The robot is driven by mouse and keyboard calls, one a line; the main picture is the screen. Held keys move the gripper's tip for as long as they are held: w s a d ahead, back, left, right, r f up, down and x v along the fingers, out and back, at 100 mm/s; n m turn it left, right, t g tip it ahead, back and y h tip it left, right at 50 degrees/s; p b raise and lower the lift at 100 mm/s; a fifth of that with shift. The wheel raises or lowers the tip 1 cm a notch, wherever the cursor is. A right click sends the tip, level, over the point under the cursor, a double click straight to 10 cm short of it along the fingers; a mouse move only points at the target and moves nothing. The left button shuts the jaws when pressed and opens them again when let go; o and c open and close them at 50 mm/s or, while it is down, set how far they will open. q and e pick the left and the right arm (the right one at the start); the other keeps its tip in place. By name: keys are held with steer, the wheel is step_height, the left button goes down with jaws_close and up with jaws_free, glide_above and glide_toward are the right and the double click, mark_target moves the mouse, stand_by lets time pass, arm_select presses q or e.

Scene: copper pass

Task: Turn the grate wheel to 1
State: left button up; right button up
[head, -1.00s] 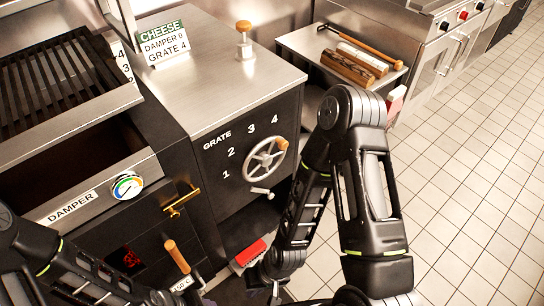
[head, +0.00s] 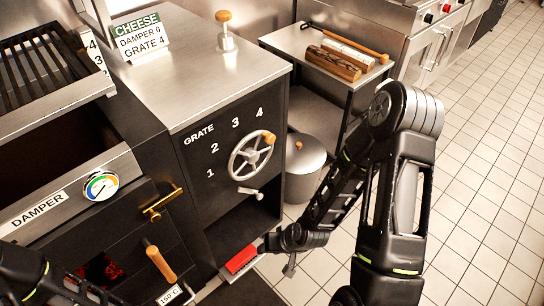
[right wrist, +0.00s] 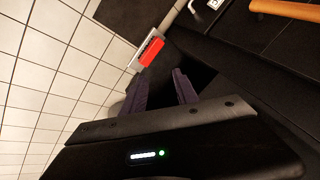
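The grate wheel (head: 251,155) is a grey spoked handwheel with an orange knob (head: 269,137) on the dark front of a steel-topped cabinet. Numbers 1 to 4 arc around it from lower left to top. Its knob points to the upper right, just below the 4. A small grey lever (head: 250,192) sits under the wheel. My right gripper (right wrist: 160,88) is open and empty in the right wrist view. In the head view its arm reaches low, below and right of the wheel, not touching it. My left arm shows at the bottom left; its gripper is out of frame.
A red block (head: 241,258) lies at the cabinet's foot, also in the right wrist view (right wrist: 152,52). A lidded grey pot (head: 304,170) stands right of the cabinet. A sign (head: 140,33) reads "CHEESE, DAMPER 0, GRATE 4". The damper oven with its gauge (head: 101,186) is at left.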

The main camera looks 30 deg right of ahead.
steer(key=shift+o, duration=0.8)
steer(key=w+d+t+h+b, duration=0.1)
steer(key=w+d+t+b, duration=0.2)
steer(key=w+d, duration=0.3)
steer(key=d, duration=0.3)
steer(key=shift+d+h, duration=0.25)
steer(key=shift+h, duration=0.05)
steer(key=shift+o, duration=0.5)
steer(key=w+d+r+t+h+b, duration=0.1)
steer(key=w+d+r+t+b, duration=0.1)
steer(key=d+r, duration=0.3)
steer(key=shift+w+d+n+t+b, duration=0.35)
steer(key=shift+w+d+n+t, duration=0.05)
steer(key=shift+w+d+t, duration=0.3)
step_height(320, 180, up, 12)
steer(key=w+d+n+t+y+b, duration=0.1)
steer(key=w+d+n+t, duration=0.1)
steer(key=n+t, duration=0.25)
steer(key=n+t+y, duration=0.2)
steer(key=y, duration=0.2)
glide_toward(272, 141)
steer(key=w, duration=0.1)
arm_select(q)
step_height(272, 141, down, 9)
steer(key=shift+f, duration=0.2)
arm_select(e)
steer(key=shift+w+a+r, duration=0.1)
steer(key=shift+w+r, duration=0.05)
steer(key=shift+w, duration=0.05)
